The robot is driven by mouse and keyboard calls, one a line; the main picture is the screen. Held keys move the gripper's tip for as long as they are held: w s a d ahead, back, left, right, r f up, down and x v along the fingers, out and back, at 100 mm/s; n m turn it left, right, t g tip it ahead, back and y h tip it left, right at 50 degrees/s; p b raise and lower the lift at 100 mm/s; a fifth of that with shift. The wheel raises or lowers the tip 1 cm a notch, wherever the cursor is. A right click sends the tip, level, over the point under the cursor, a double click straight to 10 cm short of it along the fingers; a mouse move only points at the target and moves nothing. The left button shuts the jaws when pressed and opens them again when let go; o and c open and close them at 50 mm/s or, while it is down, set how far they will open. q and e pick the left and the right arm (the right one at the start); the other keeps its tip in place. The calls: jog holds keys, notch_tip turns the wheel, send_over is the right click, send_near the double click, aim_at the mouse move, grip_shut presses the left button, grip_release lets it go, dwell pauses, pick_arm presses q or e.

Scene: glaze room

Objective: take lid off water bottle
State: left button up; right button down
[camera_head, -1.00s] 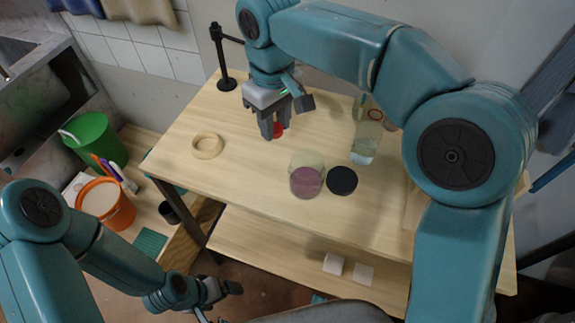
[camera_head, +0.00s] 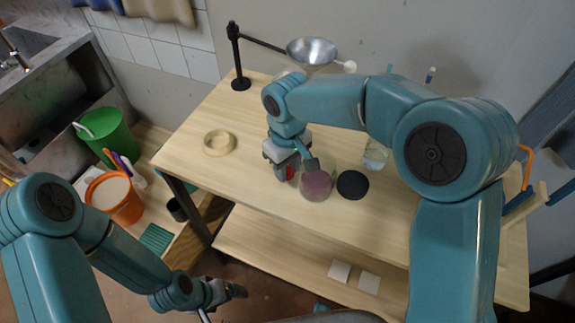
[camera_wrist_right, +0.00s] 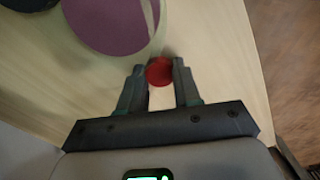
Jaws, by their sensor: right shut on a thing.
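My right gripper (camera_head: 287,172) is low over the wooden table, just left of the jar of purple contents. It is shut on a small round red lid (camera_wrist_right: 159,71), which sits between the fingertips in the right wrist view. The lid also shows as a red spot in the head view (camera_head: 291,172). The clear water bottle (camera_head: 375,157) stands behind and right of the jar, apart from the gripper; my right arm hides its upper part. My left gripper (camera_head: 236,291) is low at the left, off the table's front; its jaws are too small to read.
A jar with purple contents (camera_head: 317,186) and a black disc (camera_head: 352,185) stand right beside the right gripper. A pale ring (camera_head: 219,143) lies at the left of the table. The table's front left is clear.

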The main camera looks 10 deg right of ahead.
jog(key=shift+f, duration=0.1)
jog(key=shift+f, duration=0.15)
jog(key=c, duration=0.8)
grip_release()
jog(key=shift+w, duration=0.1)
